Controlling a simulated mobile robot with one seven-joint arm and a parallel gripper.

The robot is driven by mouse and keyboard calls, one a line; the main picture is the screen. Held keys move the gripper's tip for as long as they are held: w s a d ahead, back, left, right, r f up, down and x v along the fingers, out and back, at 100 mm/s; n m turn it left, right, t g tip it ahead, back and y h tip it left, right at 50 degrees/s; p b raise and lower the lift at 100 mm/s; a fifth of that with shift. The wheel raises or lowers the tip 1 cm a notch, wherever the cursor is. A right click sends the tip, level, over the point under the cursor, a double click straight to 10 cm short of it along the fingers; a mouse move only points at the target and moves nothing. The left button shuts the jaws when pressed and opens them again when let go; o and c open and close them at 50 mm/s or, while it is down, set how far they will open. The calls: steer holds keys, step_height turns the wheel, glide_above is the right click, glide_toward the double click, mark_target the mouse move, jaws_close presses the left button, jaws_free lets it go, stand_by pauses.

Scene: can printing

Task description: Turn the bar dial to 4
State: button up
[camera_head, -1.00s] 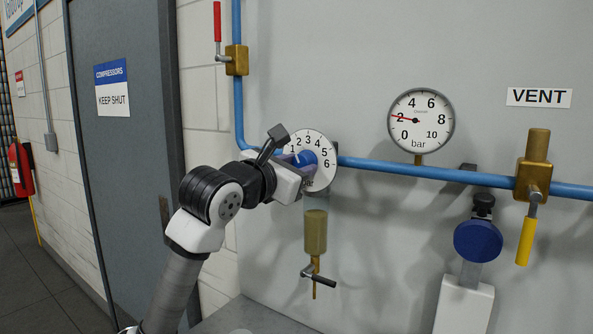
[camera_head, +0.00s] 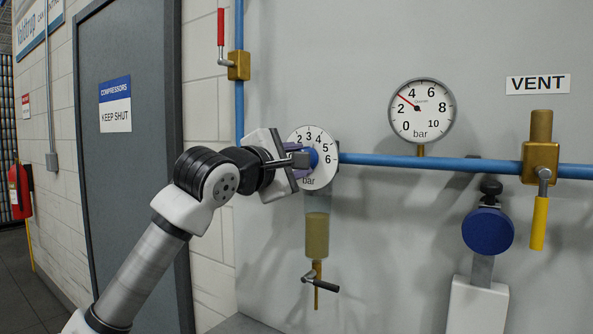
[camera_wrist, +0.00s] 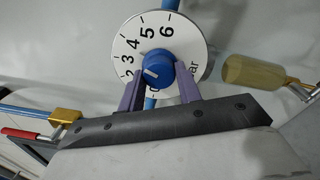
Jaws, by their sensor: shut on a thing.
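The bar dial is a round white plate numbered up to 6 with a blue knob at its centre. In the head view the plate (camera_head: 323,172) is at mid-picture, and the knob (camera_head: 313,157) is partly hidden by my gripper (camera_head: 308,158). In the wrist view the plate (camera_wrist: 200,45) is at the top, and the knob (camera_wrist: 158,68) sits between the purple fingers of my gripper (camera_wrist: 160,85). My gripper is shut on the knob. A pale mark shows on the knob, but its exact reading is unclear. The gauge (camera_head: 422,122) needle points between 2 and 4, near 3.
A blue pipe (camera_head: 430,162) runs right from the dial to a brass valve with a yellow handle (camera_head: 539,222) under the VENT sign (camera_head: 538,84). A filter bowl (camera_head: 317,235) hangs below the dial. A red-handled valve (camera_head: 238,66) is at upper left.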

steer(key=shift+m, duration=0.7)
steer(key=shift+b, duration=0.3)
steer(key=o, duration=1)
steer(key=b+v, duration=0.4)
steer(key=v, duration=1)
steer(key=shift+d, duration=0.1)
